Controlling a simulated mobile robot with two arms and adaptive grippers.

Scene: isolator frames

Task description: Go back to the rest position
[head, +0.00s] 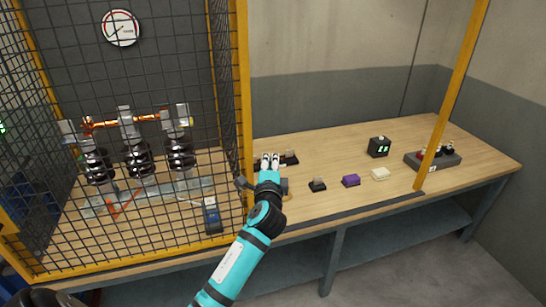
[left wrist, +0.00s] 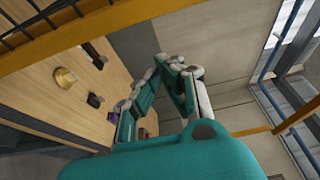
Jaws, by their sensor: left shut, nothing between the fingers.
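My left gripper (head: 270,161) is shut and empty, in front of the yellow cage post at the middle of the head view. Its teal arm rises from the bottom edge. In the left wrist view its two fingers (left wrist: 172,66) meet above the teal palm, with nothing between them. The gripper hides part of a dark item on the bench behind it. My right gripper is in neither view.
The mesh cage (head: 228,130) with the isolator (head: 137,158) stands left of my gripper. A yellow post (head: 452,95) stands right.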

